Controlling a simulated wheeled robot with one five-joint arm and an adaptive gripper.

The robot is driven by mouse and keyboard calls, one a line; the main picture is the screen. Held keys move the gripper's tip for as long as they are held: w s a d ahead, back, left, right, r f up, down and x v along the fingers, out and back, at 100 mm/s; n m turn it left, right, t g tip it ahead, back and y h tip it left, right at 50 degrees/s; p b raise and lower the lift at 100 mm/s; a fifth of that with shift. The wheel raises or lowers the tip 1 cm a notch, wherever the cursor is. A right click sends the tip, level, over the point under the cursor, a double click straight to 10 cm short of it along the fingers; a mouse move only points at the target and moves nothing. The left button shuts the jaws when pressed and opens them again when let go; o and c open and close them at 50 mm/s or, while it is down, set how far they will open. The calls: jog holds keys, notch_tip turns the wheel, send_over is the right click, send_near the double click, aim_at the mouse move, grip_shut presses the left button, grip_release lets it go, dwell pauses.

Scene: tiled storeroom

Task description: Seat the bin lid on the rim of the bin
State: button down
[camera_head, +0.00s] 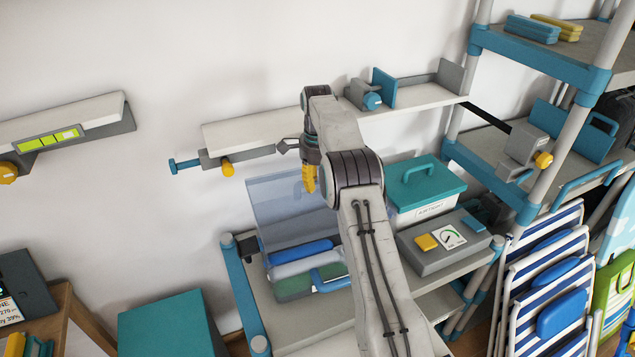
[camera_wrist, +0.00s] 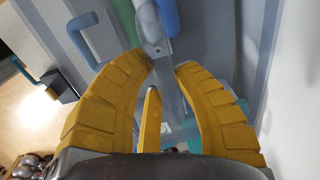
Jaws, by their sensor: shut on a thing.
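A see-through blue panel, which looks like the bin lid (camera_head: 268,208), stands steeply tilted against the wall side in the head view, with a small handle on it. My gripper (camera_head: 310,180) is at this handle, its yellow fingers closed. In the wrist view my gripper (camera_wrist: 166,70) has its fingertips around a grey bar-like part (camera_wrist: 154,32). A clear bin (camera_head: 303,265) with blue and green things in it sits on the rack shelf, just below and in front of the panel. Whether the panel's lower edge touches the bin's rim I cannot tell.
A white box with a teal lid (camera_head: 425,185) and a grey box with a dial (camera_head: 443,243) stand right of the bin. A wall shelf (camera_head: 240,132) with a blue-handled clamp hangs behind. Striped folding chairs (camera_head: 540,270) lean at right. A teal box (camera_head: 172,315) is at lower left.

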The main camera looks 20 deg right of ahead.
aim_at(317, 195)
jog(key=shift+f+b, duration=1.85)
jog(key=shift+f, duration=1)
jog(key=shift+p, duration=1.3)
jog(key=shift+f+b, duration=0.7)
jog(key=shift+f, duration=0.8)
jog(key=c, duration=0.9)
grip_release()
jog(key=shift+c, duration=0.2)
jog(key=shift+r, duration=3.75)
